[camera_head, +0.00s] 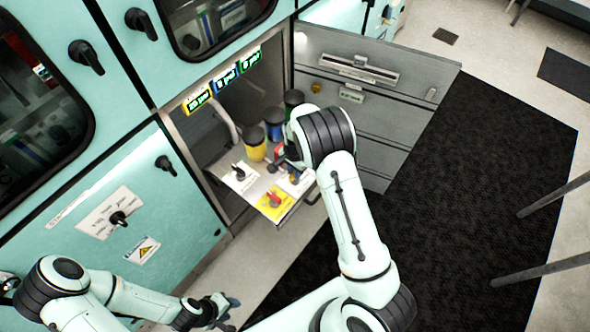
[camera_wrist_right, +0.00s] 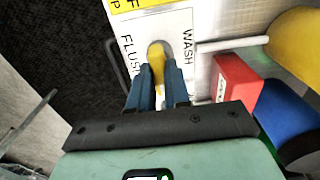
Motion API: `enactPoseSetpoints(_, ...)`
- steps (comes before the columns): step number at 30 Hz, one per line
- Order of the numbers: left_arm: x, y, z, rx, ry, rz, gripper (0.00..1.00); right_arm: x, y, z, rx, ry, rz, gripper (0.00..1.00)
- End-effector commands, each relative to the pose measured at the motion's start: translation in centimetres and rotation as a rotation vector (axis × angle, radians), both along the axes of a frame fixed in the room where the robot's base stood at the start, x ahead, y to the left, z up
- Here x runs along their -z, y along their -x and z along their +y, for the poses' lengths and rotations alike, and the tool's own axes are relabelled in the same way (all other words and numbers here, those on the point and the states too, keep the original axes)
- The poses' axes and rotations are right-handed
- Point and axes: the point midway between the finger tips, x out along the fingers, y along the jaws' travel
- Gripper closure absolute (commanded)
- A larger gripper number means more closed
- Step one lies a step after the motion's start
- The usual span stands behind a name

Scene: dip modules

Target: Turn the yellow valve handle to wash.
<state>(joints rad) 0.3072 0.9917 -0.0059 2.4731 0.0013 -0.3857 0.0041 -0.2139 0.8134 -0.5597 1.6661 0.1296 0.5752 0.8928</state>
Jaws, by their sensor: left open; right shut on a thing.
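The yellow valve handle (camera_wrist_right: 157,62) is in the right wrist view, on a white plate (camera_wrist_right: 177,22) marked FLUSH on its left and WASH on its right. The handle points up and down the picture, between the two words. My right gripper (camera_wrist_right: 158,82) is shut on it, with a blue finger on each side. In the head view my right arm hides the handle, and the right gripper (camera_head: 295,176) shows only in part above the tray. My left gripper (camera_head: 222,307) is open and empty, low at the bottom left, away from the valve.
The pulled-out tray (camera_head: 291,213) also bears a black handle (camera_head: 239,172) and a red handle (camera_head: 273,199). Yellow (camera_head: 254,143), blue (camera_head: 274,128) and green (camera_head: 293,99) containers stand behind. A red block (camera_wrist_right: 236,77) and a metal pipe (camera_wrist_right: 232,43) lie close right of my right fingers.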

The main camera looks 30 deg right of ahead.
Motion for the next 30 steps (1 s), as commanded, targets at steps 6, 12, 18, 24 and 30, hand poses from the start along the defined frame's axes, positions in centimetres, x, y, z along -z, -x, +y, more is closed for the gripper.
enactPoseSetpoints(6, 0.3, 0.3, 0.0, 0.000, 0.000, 0.003, 0.57, 0.0, 0.0, 0.0, -0.061, -0.002, -0.001, 1.00)
enactPoseSetpoints(12, 1.0, 0.8, 0.0, 0.000, 0.000, 0.010, 0.57, 0.1, 0.0, 0.0, -0.195, -0.002, -0.001, 1.00)
enactPoseSetpoints(18, 1.7, 1.5, 0.0, 0.000, 0.000, 0.017, 0.57, 0.1, 0.0, 0.0, -0.378, -0.002, -0.002, 1.00)
enactPoseSetpoints(24, 2.5, 2.1, 0.0, 0.000, 0.000, 0.023, 0.57, 0.1, 0.0, 0.0, -0.569, -0.002, -0.001, 1.00)
enactPoseSetpoints(30, 3.2, 2.5, 0.0, 0.000, 0.000, 0.029, 0.57, 0.1, 0.0, 0.0, -0.759, -0.001, -0.002, 1.00)
